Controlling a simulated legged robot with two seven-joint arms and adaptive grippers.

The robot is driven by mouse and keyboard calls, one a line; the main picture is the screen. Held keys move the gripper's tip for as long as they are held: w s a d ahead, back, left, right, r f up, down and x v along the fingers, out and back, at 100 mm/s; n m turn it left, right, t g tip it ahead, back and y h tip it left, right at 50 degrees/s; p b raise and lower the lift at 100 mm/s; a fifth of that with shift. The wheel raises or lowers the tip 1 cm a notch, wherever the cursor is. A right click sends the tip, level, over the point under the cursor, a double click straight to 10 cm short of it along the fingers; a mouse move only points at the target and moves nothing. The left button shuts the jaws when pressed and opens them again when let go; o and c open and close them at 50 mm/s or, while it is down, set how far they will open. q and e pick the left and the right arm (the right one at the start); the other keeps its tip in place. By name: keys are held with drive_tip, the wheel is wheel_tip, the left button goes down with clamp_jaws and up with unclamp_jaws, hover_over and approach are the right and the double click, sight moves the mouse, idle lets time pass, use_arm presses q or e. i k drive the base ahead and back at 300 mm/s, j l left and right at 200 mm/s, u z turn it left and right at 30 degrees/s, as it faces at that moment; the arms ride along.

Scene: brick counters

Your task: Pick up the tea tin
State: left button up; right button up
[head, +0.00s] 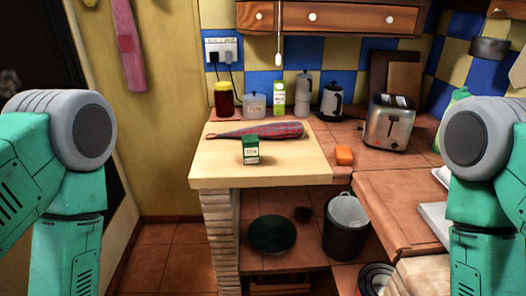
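A small dark green tin with a pale label (251,150), which looks like the tea tin, stands upright on the light wooden counter top (225,172), near its front edge. A checked red and blue cloth-like item (270,131) lies just behind it. My two arms show at the left and right sides of the head view, well apart from the tin. Neither gripper is in view.
Behind the counter top stand a dark red jar (223,99), a green and white carton (278,98), a moka pot (304,93) and a kettle (331,101). An orange block (344,155) and a toaster (390,122) are to the right. The wooden top left of the tin is clear.

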sight(251, 143)
drive_tip(key=u, duration=0.15)
drive_tip(key=i+j+z, duration=0.2)
drive_tip(key=z, duration=0.25)
drive_tip(key=i+j+z, duration=0.2)
drive_tip(key=z, duration=0.25)
drive_tip(key=j, duration=0.1)
